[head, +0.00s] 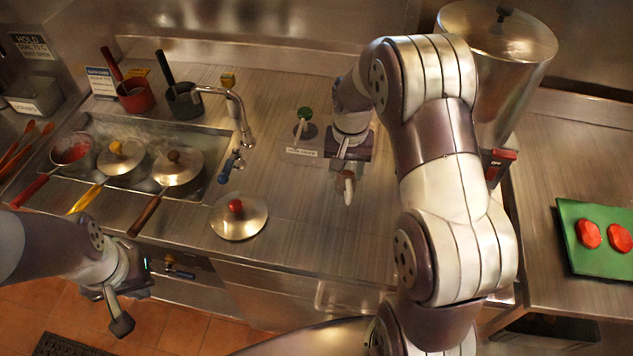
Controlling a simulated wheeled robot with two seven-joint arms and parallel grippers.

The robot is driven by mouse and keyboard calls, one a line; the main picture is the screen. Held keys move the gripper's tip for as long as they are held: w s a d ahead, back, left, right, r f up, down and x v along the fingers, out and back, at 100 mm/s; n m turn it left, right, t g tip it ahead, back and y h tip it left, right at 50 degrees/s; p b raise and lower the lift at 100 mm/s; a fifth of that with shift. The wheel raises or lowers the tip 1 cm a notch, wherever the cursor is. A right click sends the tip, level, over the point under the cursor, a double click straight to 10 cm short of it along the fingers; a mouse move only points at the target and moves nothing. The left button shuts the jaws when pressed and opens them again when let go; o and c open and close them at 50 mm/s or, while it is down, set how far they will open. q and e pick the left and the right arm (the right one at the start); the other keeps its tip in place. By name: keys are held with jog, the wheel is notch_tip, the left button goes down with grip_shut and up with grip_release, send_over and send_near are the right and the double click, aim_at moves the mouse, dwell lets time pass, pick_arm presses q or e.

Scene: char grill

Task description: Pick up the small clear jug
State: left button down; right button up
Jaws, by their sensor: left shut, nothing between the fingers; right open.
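I cannot make out the small clear jug for certain. My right gripper (347,184) points down over the steel counter (285,185), just right of a small white label. It is open, and a small pale shape shows at its fingers; I cannot tell whether this is part of the jug or the gripper itself. My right arm hides the counter behind and to the right of it. My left gripper (120,322) is shut and empty, low at the left in front of the counter, above the tiled floor.
A sink (205,150) holds several pans with handles sticking out to the front. A loose lid (238,216) with a red knob lies near the counter's front edge. A tap (238,112) and a green-topped item (305,122) stand left of my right gripper. A green board (597,240) lies far right.

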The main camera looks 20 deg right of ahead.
aim_at(348, 203)
jog(key=f, duration=0.2)
jog(key=f+p, duration=0.1)
jog(key=f, duration=0.3)
jog(key=shift+s+d+f+p, duration=0.25)
jog(key=shift+f+p, duration=0.05)
jog(key=shift+f, duration=0.05)
jog(key=f, duration=0.2)
jog(key=f+p, duration=0.2)
jog(key=f, duration=0.1)
jog(key=shift+s+d+f, duration=0.25)
jog(key=shift+d+f, duration=0.1)
jog(key=shift+f, duration=0.1)
grip_shut()
